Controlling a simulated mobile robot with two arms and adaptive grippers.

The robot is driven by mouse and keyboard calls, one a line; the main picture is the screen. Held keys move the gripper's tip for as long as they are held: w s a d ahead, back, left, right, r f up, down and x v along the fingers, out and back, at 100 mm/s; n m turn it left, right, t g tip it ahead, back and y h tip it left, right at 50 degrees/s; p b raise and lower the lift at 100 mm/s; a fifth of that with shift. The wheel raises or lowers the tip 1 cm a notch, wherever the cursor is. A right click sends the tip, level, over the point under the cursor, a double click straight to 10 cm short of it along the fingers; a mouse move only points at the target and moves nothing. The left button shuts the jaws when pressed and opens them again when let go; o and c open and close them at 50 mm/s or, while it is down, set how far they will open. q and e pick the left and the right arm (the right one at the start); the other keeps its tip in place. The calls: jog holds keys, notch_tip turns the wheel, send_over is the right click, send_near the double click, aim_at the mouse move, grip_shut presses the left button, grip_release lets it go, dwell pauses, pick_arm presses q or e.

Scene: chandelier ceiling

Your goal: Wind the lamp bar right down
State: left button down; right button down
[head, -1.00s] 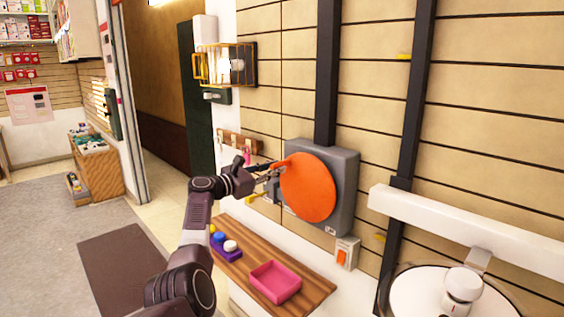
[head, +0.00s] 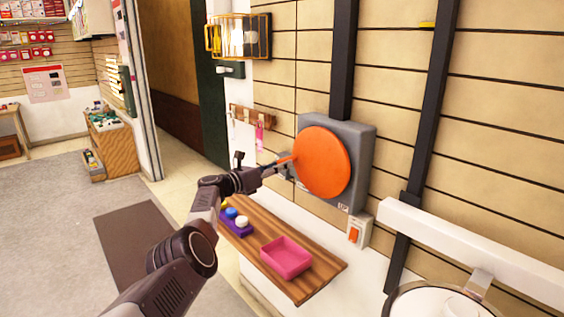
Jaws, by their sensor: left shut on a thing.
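An orange disc (head: 321,162) is mounted on the front of a grey box (head: 362,160) on the slatted wall. My left gripper (head: 284,163) is at the disc's left edge, shut on a small orange handle (head: 287,160) there. The fingertips are small and partly hidden. A white bar (head: 470,248) with a round white lamp hanging under it (head: 440,303) crosses the lower right, in front of a dark vertical rail (head: 425,125). The lamp is cut off by the picture's lower edge. My right gripper is not in view.
A wooden shelf (head: 312,284) below the box holds a pink tray (head: 286,258) and a purple holder with coloured knobs (head: 236,228). A wire cage (head: 240,37) and a hook rack (head: 252,118) are on the wall.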

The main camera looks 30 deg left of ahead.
pick_arm(q)
jog(key=f, duration=0.1)
jog(key=d+f+n, duration=0.1)
jog(key=f, duration=0.1)
jog(key=shift+s+d+f+n, duration=0.1)
jog(key=shift+s+f+n, duration=0.05)
jog(key=shift+f+n, duration=0.15)
dwell(0.3)
jog(key=shift+d, duration=0.1)
jog(key=c, duration=1.8)
grip_release()
jog(key=shift+o, duration=0.2)
jog(key=shift+r, duration=0.1)
jog(key=shift+s, duration=0.15)
